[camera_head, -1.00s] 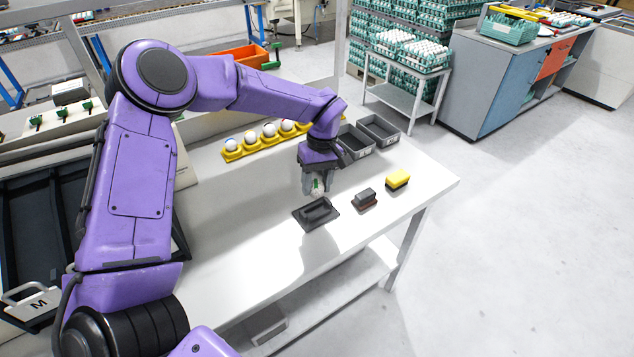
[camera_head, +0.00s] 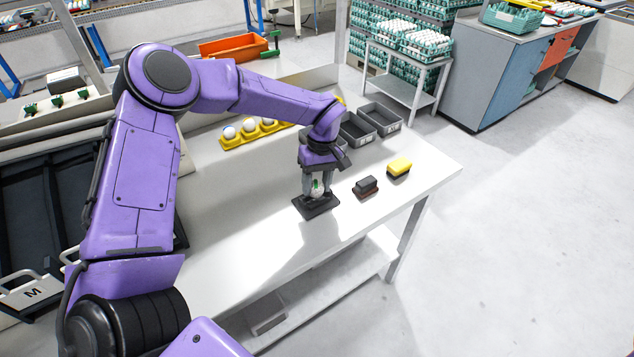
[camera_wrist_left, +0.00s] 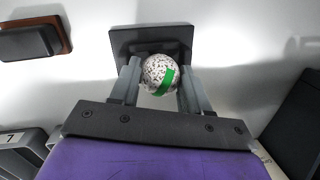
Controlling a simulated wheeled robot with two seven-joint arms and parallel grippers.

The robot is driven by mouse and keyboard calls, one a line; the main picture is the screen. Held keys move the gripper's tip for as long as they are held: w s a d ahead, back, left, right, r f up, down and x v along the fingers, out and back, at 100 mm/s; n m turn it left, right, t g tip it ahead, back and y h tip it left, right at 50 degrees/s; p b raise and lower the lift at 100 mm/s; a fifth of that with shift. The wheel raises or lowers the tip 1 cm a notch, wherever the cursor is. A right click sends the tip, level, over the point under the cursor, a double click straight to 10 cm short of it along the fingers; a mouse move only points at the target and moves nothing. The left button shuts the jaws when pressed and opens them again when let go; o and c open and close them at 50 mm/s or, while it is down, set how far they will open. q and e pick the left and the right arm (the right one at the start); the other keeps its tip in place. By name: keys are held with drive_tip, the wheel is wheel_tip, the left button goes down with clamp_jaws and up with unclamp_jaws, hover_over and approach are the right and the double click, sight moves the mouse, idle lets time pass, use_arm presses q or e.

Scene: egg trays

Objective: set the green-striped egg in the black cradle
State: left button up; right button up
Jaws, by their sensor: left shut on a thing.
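The green-striped egg (camera_head: 317,188) is white with dark speckles and a green band. My left gripper (camera_head: 316,190) is shut on it, one finger on each side, right over the black cradle (camera_head: 304,206). In the left wrist view the egg (camera_wrist_left: 158,72) sits between the fingers of the gripper (camera_wrist_left: 158,84), in front of the black cradle (camera_wrist_left: 127,38). The egg hides the middle of the cradle, so I cannot tell whether it touches it. My right gripper does not show.
A dark block on a brown base (camera_head: 366,186) and a yellow-and-black sponge (camera_head: 399,167) lie to the right. A yellow egg holder (camera_head: 234,143) with several eggs and grey bins (camera_head: 383,118) stand behind. The table front (camera_head: 260,250) is clear.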

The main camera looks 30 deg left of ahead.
use_arm(q)
drive_tip(key=shift+f, duration=0.55)
drive_tip(key=o, duration=0.5)
drive_tip(key=shift+o, duration=1)
drive_tip(key=shift+s+r, duration=0.1)
drive_tip(key=shift+s, duration=0.05)
drive_tip(key=shift+a, duration=0.1)
drive_tip(key=shift+r, duration=0.1)
